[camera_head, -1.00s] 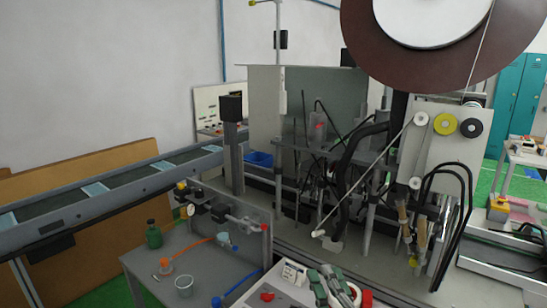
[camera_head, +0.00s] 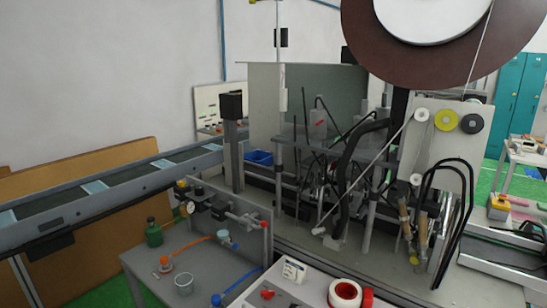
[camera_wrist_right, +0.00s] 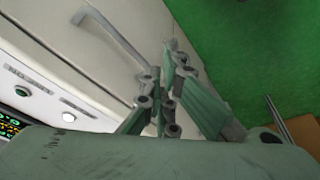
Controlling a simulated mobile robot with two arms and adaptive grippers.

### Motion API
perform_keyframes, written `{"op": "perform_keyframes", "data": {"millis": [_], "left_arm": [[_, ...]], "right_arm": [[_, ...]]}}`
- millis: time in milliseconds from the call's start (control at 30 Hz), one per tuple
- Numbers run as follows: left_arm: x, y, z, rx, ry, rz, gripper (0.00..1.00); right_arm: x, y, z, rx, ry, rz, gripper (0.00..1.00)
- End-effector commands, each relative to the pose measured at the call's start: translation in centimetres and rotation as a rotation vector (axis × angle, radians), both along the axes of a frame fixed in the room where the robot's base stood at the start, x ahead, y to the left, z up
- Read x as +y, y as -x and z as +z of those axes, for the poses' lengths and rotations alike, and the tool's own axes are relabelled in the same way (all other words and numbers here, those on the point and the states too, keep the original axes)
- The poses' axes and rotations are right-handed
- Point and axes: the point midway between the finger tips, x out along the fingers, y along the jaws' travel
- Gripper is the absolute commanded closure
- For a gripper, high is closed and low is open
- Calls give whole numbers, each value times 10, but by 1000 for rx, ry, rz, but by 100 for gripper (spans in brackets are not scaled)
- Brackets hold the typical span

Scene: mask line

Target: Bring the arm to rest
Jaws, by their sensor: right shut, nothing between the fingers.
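My right gripper (camera_wrist_right: 168,60) shows in the right wrist view, with its green linkages and grey fingers drawn together and nothing between them. It is beside a pale cabinet front with a long bar handle (camera_wrist_right: 112,38), over green floor (camera_wrist_right: 245,50). I cannot tell whether it touches the cabinet. Neither gripper shows in the head view now.
In the head view, a machine with a large reel (camera_head: 375,60) fills the middle and right. A conveyor (camera_head: 110,200) runs at the left.

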Motion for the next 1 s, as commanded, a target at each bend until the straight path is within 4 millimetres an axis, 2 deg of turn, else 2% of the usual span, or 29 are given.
{"op": "perform_keyframes", "data": {"millis": [33,167,267,300,467,600,800,900,1000], "left_arm": [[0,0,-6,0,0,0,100],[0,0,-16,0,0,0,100],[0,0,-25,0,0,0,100],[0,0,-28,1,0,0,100],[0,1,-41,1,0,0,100],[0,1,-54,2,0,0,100],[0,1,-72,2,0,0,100],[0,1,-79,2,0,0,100],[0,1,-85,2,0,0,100]], "right_arm": [[0,-1,-24,12,1,1,100],[1,-1,-81,32,3,6,100],[1,3,-134,49,4,9,100],[1,6,-155,56,5,11,100],[-1,27,-234,84,8,17,100],[-6,57,-302,111,12,23,100],[-15,114,-384,149,17,33,100],[-21,144,-414,165,20,36,100],[-26,170,-433,177,22,39,100]]}}
